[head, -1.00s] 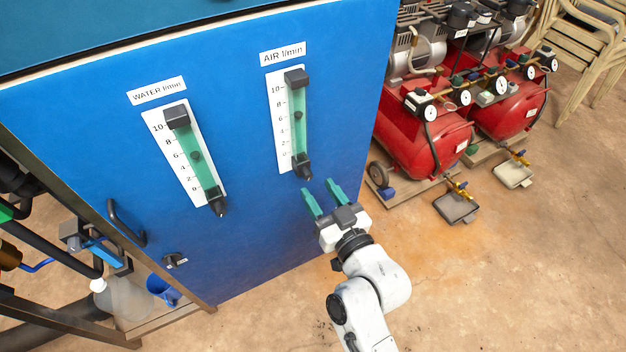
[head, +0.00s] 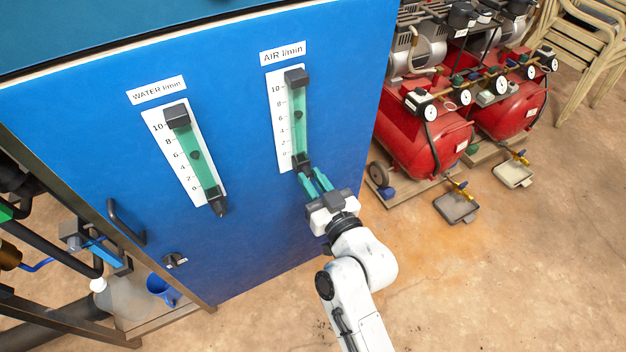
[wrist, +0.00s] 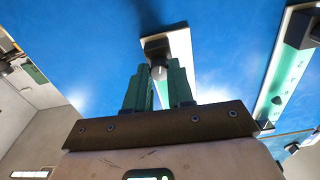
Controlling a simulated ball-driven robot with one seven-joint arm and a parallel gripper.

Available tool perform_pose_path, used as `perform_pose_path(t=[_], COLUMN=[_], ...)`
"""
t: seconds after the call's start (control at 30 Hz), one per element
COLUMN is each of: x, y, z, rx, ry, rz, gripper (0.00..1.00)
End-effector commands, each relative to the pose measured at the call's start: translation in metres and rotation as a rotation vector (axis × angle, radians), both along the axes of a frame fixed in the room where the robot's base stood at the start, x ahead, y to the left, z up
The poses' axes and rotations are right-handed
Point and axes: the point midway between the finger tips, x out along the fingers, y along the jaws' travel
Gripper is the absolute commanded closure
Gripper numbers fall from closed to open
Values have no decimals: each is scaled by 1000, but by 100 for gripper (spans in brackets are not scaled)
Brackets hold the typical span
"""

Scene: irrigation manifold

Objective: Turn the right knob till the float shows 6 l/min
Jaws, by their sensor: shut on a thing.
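The right flow meter (head: 283,135), labelled AIR l/min, is on the blue panel with a green tube. Its dark float (head: 299,115) sits near the 6 mark; the numbers are too small for an exact reading. The right knob (wrist: 158,72) is under the meter's dark lower block. My gripper (head: 311,178) is at the tube's lower end, its green fingers shut on the knob from below and mostly hiding it in the head view. In the wrist view my gripper (wrist: 158,85) has one finger on either side of the knob.
The left WATER meter (head: 180,160) has its own float and knob (head: 220,209). A door handle (head: 126,223) and latch (head: 175,260) are on the panel's lower left. Red compressors (head: 425,135) stand to the right. The floor (head: 470,280) in front is clear.

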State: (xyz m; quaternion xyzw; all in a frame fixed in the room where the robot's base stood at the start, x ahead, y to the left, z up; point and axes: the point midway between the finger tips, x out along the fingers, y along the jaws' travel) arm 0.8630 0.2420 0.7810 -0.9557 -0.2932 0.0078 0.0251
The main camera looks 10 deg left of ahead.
Motion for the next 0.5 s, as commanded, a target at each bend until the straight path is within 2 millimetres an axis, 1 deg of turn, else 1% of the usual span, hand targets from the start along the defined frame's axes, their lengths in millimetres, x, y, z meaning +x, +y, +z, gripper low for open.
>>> perform_pose_path(t=[0.03,0.13,0.17,0.37,0.5], x=[0,0,0,0,1], y=[0,0,0,-1,-1], z=[0,0,0,0,1], rx=[0,0,0,21,118], ry=[0,0,0,14,80], rz=[0,0,0,-1,-2], gripper=[89,99,100,100,100])
